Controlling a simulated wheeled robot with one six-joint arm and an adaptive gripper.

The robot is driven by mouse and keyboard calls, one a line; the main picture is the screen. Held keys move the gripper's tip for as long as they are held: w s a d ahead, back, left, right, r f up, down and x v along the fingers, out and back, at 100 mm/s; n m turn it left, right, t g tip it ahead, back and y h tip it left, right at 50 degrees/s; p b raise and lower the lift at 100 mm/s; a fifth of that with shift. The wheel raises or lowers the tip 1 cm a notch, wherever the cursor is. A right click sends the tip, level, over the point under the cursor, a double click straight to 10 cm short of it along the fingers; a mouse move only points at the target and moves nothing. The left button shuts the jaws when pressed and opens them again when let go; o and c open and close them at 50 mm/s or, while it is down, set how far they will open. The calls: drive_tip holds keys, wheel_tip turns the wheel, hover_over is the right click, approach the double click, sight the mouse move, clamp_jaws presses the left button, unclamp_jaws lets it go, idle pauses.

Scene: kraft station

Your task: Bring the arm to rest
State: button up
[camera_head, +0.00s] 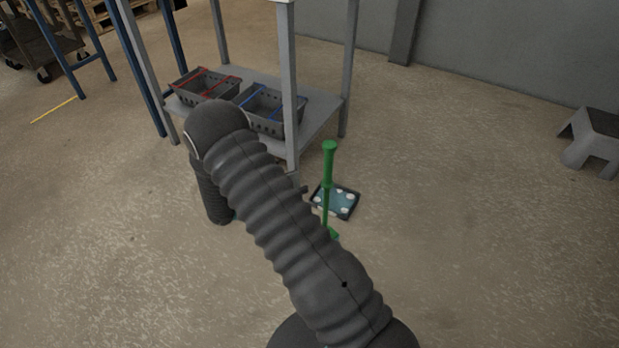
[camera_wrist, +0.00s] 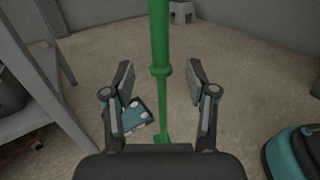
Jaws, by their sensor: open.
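My gripper (camera_wrist: 160,82) is open in the wrist view, with its two fingers apart on either side of a green post (camera_wrist: 159,35). The post stands between the fingers in the picture; I cannot tell how far beyond them it is. No finger is seen touching it. In the head view my arm, in a ribbed dark cover, reaches up and to the left across the middle. The green post (camera_head: 328,165) stands upright to the right of my arm. My arm hides most of the gripper in the head view.
A grey metal table (camera_head: 318,118) holds two dark baskets, one with red trim (camera_head: 205,84) and one with blue (camera_head: 272,107). A dark tray with white round items (camera_head: 337,201) lies by the post. A grey step stool (camera_head: 592,140) stands right. Floor between is clear.

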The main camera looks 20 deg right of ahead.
drive_tip(key=shift+a, duration=0.9)
drive_tip(key=s+f+m+g+y, duration=0.2)
drive_tip(key=s+f+g, duration=0.1)
drive_tip(key=s+f, duration=0.25)
drive_tip(key=s+a+r+m+g+y, duration=0.2)
drive_tip(key=s+r+m+g+y, duration=0.1)
drive_tip(key=s+r+m+y, duration=0.3)
drive_tip(key=s+r+m+t+y, duration=0.3)
drive_tip(key=s+r, duration=0.2)
drive_tip(key=r, duration=0.4)
drive_tip(key=s+a+r+m+t+y, duration=0.1)
drive_tip(key=s+r+m+t+y, duration=0.2)
drive_tip(key=r, duration=0.7)
drive_tip(key=s+a+r+m+t+y, duration=0.1)
drive_tip(key=s+r+m+t+y, duration=0.3)
drive_tip(key=s+r, duration=0.4)
drive_tip(key=shift+a+r+m, duration=0.2)
drive_tip(key=shift+r+m, duration=0.2)
drive_tip(key=shift+r, duration=0.3)
